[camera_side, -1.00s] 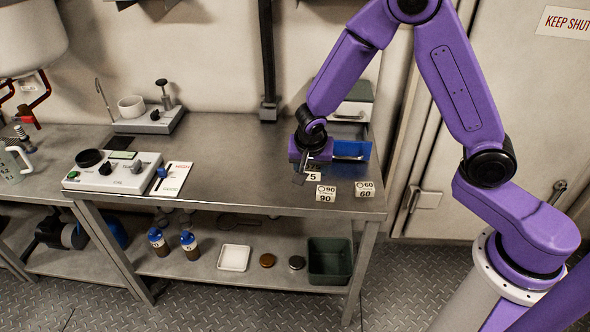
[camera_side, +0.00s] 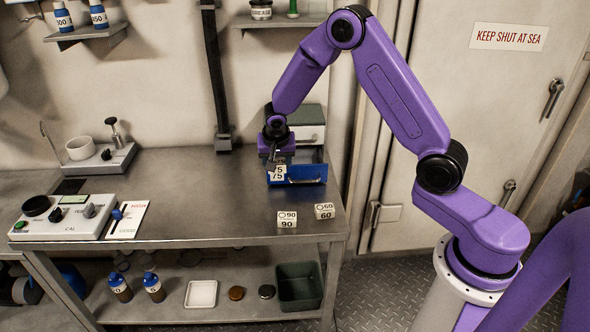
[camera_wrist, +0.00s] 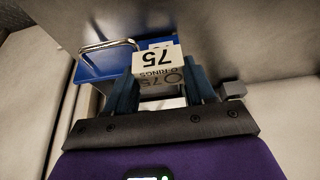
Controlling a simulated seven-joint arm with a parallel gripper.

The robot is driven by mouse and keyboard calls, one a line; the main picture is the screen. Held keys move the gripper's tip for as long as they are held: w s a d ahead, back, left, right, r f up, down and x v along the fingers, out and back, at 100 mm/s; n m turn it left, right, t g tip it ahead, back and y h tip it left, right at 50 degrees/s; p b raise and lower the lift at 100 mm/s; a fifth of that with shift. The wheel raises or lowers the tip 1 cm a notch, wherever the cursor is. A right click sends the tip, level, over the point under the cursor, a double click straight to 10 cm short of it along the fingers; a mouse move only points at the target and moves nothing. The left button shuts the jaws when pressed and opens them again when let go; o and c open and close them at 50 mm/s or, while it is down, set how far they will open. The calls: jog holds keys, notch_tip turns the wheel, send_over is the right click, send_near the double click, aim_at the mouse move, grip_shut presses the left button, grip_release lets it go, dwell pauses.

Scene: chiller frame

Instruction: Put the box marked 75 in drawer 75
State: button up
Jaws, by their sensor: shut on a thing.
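The box marked 75 (camera_side: 278,173) is white with black print. My gripper (camera_side: 271,163) is shut on it. In the wrist view, the box (camera_wrist: 157,65) sits between the two dark blue fingers of my gripper (camera_wrist: 162,84). The blue drawer (camera_side: 308,173) is pulled out of a grey cabinet (camera_side: 307,126) at the back right of the bench. In the side view the box overlaps the drawer's left end; I cannot tell whether it is above or inside it. The drawer's metal handle shows in the wrist view beside the blue drawer front (camera_wrist: 95,67). The drawer's number is not readable.
A box marked 90 (camera_side: 287,219) and a box marked 60 (camera_side: 325,211) stand on the bench (camera_side: 200,200) in front of the drawer. A balance-like device (camera_side: 65,215) sits at the left. The bench middle is clear.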

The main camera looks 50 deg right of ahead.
aim_at(296, 166)
jog(key=w+d, duration=0.1)
jog(key=d, duration=0.2)
jog(key=w+d+f, duration=0.1)
jog(key=d, duration=0.2)
jog(key=w+d+f, duration=0.1)
jog(key=d, duration=0.2)
jog(key=shift+w+f, duration=0.1)
jog(key=shift+f, duration=0.15)
jog(key=shift+d+f, duration=0.25)
jog(key=shift+f, duration=2.45)
jog(key=shift+f, duration=0.15)
jog(key=o, duration=1.1)
